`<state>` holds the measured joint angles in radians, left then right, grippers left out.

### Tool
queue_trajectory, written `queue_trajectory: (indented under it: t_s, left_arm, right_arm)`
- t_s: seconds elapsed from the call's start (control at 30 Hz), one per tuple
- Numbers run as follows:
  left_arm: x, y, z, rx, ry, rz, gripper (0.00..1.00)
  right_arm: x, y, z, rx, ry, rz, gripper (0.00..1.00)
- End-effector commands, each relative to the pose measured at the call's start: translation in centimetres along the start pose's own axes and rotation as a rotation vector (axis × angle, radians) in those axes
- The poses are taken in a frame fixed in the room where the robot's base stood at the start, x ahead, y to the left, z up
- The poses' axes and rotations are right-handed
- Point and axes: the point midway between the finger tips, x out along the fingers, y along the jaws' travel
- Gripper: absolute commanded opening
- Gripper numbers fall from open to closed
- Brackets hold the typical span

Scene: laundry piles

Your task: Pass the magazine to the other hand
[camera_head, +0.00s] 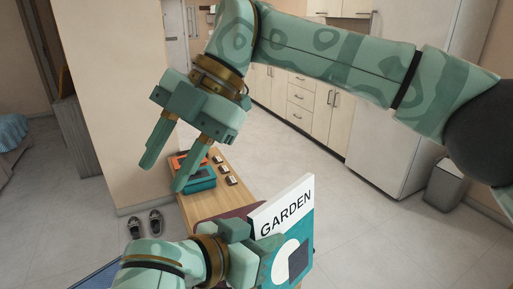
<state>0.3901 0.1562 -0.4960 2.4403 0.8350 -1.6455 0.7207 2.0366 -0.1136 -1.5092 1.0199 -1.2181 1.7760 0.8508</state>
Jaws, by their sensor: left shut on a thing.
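The magazine (302,228) is teal and white with "GARDEN" across its top. It is held upright near the bottom middle of the head view. My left gripper (264,255) is shut on its left edge; the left arm comes in from the lower left. My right gripper (163,174) is up and to the left of the magazine, apart from it. Its two fingers are spread, point down and to the left, and hold nothing. The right arm comes in from the right across the top.
A wooden bench (213,203) stands behind the magazine, bearing a teal-and-orange box (199,178) and several small dark items. A pair of dark shoes (145,224) is on the floor at left. A grey bin (447,184) stands by the fridge (385,140). The floor at right is clear.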

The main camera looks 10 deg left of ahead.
Motion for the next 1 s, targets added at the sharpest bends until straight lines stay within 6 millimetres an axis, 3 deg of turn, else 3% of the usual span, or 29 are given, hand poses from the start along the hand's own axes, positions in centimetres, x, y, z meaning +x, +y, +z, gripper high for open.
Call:
queue_trajectory:
  t_s: [0.07, 0.2, 0.4, 0.57, 1.0]
  left_arm:
    - [0.0, 0.0, -0.1, 0.0, 0.002, 0.001, 0.0]
    - [0.0, 0.0, -0.1, 0.0, 0.002, 0.001, 0.0]
    - [0.0, 0.0, -0.1, 0.0, 0.002, 0.001, 0.0]
    - [0.0, 0.0, -0.1, 0.0, 0.002, 0.001, 0.0]
    - [0.0, 0.0, -0.1, 0.0, 0.002, 0.001, 0.0]
  right_arm:
    - [0.0, -2.6, 1.6, 0.074, -0.256, -0.191, 0.38]
    - [-2.7, -6.0, 4.2, 0.227, -0.649, -0.391, 0.38]
    - [-6.1, -8.0, 5.4, 0.354, -0.95, -0.478, 0.38]
    - [-6.1, -9.0, 6.5, 0.373, -0.992, -0.488, 0.38]
    - [-2.0, -13.6, 12.4, 0.37, -0.985, -0.485, 0.38]
